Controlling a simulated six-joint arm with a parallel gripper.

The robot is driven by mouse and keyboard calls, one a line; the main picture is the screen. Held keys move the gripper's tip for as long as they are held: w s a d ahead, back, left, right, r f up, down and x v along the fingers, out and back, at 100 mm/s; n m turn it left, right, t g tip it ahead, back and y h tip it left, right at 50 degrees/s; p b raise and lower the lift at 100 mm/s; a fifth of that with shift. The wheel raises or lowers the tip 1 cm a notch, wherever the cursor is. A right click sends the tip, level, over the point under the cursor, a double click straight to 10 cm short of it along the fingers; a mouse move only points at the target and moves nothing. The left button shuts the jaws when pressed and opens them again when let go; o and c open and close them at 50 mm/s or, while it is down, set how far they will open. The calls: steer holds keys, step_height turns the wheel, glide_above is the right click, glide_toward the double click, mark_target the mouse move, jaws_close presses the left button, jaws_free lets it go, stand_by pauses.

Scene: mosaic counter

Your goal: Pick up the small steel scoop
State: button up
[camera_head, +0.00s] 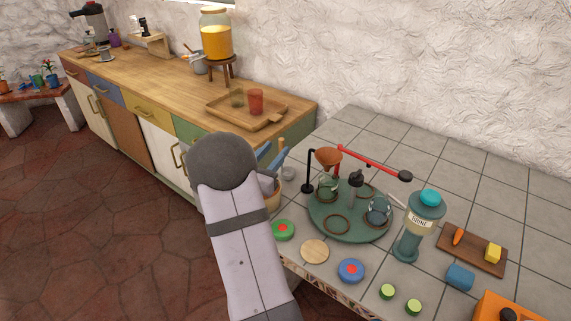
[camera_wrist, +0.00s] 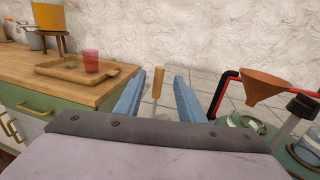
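My gripper (camera_wrist: 157,98) is open; its two blue fingers stand well apart in the wrist view. An upright tool with a tan wooden handle (camera_wrist: 158,82) shows in the gap between them, with space on both sides. Its lower part is paler and runs down behind my wrist, so I cannot tell for sure that it is the steel scoop. In the head view the wooden handle (camera_head: 282,147) rises beside my gripper (camera_head: 271,160), above a tan pot (camera_head: 276,194) partly hidden by my arm. No scoop bowl shows clearly.
A green round stand (camera_head: 350,232) with glassware, a copper funnel (camera_head: 327,157) and a red arm (camera_head: 365,162) is close on the right. A teal canister (camera_head: 418,225) stands beyond. The wooden counter (camera_head: 165,80) holds a tray (camera_head: 240,117) with cups. Tiles behind the stand are clear.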

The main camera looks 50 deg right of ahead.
mark_target(280, 145)
steer(key=shift+d+r+p, duration=0.1)
steer(key=shift+d+p, duration=0.25)
steer(key=shift+d, duration=0.1)
steer(key=shift+w+d+f+p, duration=0.1)
steer(key=shift+w+d+p, duration=0.15)
steer(key=shift+d, duration=0.45)
steer(key=shift+w+d+f+p, duration=0.1)
steer(key=shift+d+p, duration=0.25)
steer(key=shift+d, duration=0.3)
steer(key=shift+w+d+p, duration=0.2)
steer(key=shift+d+p, duration=0.1)
steer(key=shift+d, duration=0.4)
steer(key=shift+c, duration=0.4)
jaws_close()
